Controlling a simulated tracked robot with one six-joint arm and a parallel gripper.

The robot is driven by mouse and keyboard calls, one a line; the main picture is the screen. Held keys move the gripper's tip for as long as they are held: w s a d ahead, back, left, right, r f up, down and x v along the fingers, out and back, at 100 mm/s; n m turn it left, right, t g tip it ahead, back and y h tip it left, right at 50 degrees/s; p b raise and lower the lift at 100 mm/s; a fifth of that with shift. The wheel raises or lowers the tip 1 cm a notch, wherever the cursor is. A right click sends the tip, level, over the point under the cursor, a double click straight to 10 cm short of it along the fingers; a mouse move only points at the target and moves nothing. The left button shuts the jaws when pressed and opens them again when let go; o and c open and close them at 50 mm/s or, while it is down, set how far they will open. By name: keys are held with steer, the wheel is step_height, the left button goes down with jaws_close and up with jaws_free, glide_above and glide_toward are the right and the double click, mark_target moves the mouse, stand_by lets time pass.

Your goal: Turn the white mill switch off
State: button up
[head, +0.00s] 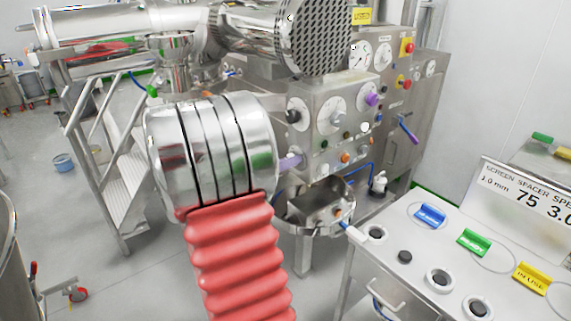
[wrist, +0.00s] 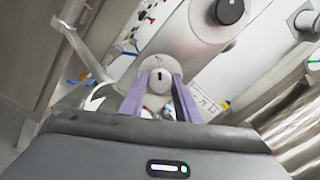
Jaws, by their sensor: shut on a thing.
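In the wrist view, the white mill switch (wrist: 157,77) is a round pale knob with a short dark mark, upright in the picture. My gripper (wrist: 160,82) has two purple fingers, one at each side of this knob, and is shut on it. In the head view, a purple finger of my gripper (head: 291,162) reaches the lower left of the steel control panel (head: 318,146). My red-sleeved arm and round metal wrist hide part of the panel's left side there. I cannot make out the held switch in the head view.
A black knob (head: 293,116) and a white dial (head: 332,115) sit above my fingers. A purple knob (head: 371,99) and an orange button (head: 345,158) are to the right. A steel bowl (head: 314,213) stands below. A white table (head: 395,262) with coloured tags is front right.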

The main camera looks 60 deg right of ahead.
steer(key=shift+f+n, duration=0.1)
steer(key=shift+n, duration=0.4)
steer(key=shift+w, duration=0.1)
steer(key=o, duration=1)
steer(key=shift+o, duration=0.2)
steer(key=shift+a, duration=0.1)
steer(key=v, duration=1.3)
steer(key=shift+a, duration=0.25)
steer(key=shift+w, duration=0.15)
